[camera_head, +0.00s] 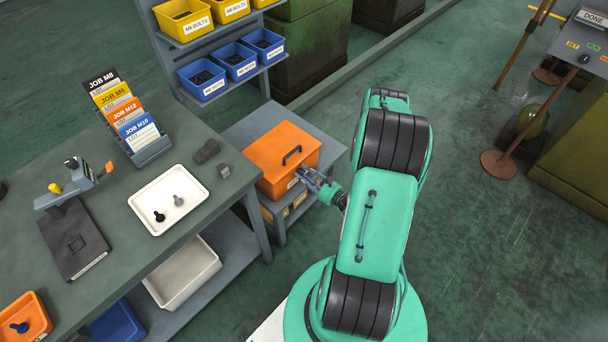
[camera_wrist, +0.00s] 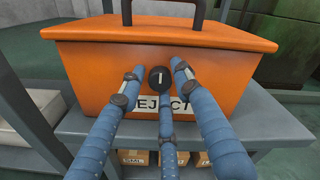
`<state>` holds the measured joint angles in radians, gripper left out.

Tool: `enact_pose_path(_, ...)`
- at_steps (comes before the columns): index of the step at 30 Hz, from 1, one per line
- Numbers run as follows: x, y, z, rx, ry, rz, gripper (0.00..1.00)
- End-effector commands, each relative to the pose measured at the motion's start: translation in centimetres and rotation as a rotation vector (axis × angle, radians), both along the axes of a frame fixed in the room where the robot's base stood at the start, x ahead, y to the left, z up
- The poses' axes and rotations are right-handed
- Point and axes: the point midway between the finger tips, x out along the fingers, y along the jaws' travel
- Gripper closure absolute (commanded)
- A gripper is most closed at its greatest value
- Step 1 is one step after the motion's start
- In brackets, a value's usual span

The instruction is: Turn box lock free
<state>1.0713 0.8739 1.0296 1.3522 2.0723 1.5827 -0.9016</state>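The orange reject box (camera_head: 280,155) stands on a low grey shelf beside the workbench, its lid down. In the wrist view its front (camera_wrist: 90,80) fills the middle, with a "REJECT" label partly hidden by my fingers. The lock (camera_wrist: 159,78) is a small round black disc with a pale upright mark, on the front above the label. My gripper (camera_head: 318,184) is at the box front. In the wrist view its blue fingers (camera_wrist: 157,82) are spread left, right and below the lock, with gaps showing at the sides. Whether the lower fingertip touches the lock I cannot tell.
A black handle (camera_head: 291,155) stands up on the lid. Small cartons (camera_wrist: 138,158) sit on the shelf below. A bin rack (camera_head: 228,75) stands behind.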

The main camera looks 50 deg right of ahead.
Motion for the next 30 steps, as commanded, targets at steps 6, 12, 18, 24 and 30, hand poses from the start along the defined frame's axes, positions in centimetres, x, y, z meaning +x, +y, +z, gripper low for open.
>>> enact_pose_path(6, -0.2, 0.0, 0.0, 0.001, 0.001, -0.001, 0.68)
enact_pose_path(12, -1.2, -0.1, 0.0, 0.001, 0.001, -0.002, 0.68)
enact_pose_path(18, -3.4, -0.1, 0.2, 0.001, 0.0, -0.003, 0.68)
enact_pose_path(24, -6.0, -0.1, 0.2, 0.002, 0.001, -0.004, 0.68)
enact_pose_path(30, -8.6, -0.1, 0.3, 0.0, 0.001, -0.004, 0.68)
